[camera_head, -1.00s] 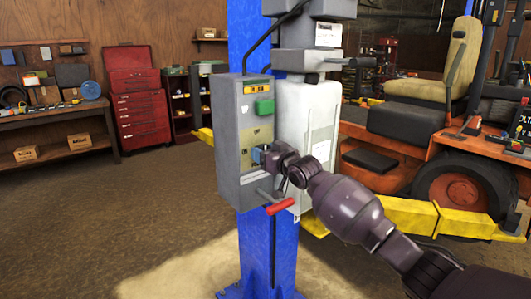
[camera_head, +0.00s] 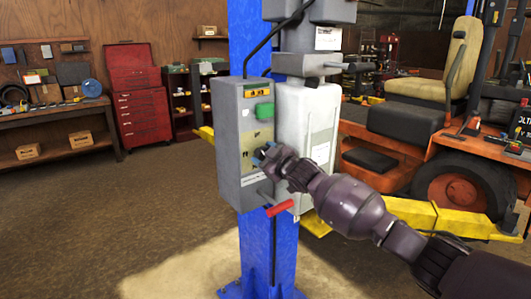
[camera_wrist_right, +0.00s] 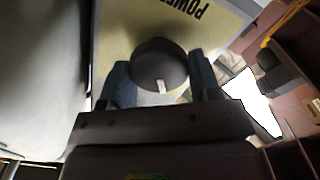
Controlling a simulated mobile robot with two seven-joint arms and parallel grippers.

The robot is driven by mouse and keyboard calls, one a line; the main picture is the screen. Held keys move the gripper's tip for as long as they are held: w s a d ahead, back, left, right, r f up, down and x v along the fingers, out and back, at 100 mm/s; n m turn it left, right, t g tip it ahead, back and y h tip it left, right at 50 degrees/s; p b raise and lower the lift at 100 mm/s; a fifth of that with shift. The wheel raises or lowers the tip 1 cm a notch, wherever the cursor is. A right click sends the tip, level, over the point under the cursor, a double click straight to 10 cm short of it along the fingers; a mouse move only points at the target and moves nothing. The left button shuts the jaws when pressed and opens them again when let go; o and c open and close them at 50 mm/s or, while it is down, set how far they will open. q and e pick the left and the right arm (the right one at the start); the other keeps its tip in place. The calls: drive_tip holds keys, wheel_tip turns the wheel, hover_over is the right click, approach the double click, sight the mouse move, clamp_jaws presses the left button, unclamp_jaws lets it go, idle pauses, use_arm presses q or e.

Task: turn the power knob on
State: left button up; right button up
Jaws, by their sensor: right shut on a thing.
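The grey control box (camera_head: 228,150) is mounted on a blue post. Its black round power knob (camera_wrist_right: 160,62) shows in the right wrist view, with a white mark at its lower edge. "POWER" lettering beside it appears upside down. My right gripper (camera_wrist_right: 163,80) is shut on the knob, one blue-grey finger on each side. In the head view my right gripper (camera_head: 262,156) is at the box's front face and mostly hides the knob. My left gripper is not in view.
A green button (camera_head: 264,110) sits above the knob on the box. A red-handled lever (camera_head: 279,207) sticks out below my right wrist. The blue post (camera_head: 268,250) stands behind the box.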

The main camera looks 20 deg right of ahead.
drive_tip(key=n+p, duration=0.1)
drive_tip(key=n, duration=0.4)
drive_tip(key=n+p, duration=0.1)
drive_tip(key=n, duration=0.4)
drive_tip(key=shift+a+f, duration=0.15)
drive_tip(key=shift+n, duration=0.5)
drive_tip(key=shift+s+f, duration=0.1)
drive_tip(key=o, duration=0.9)
drive_tip(key=shift+s, duration=0.1)
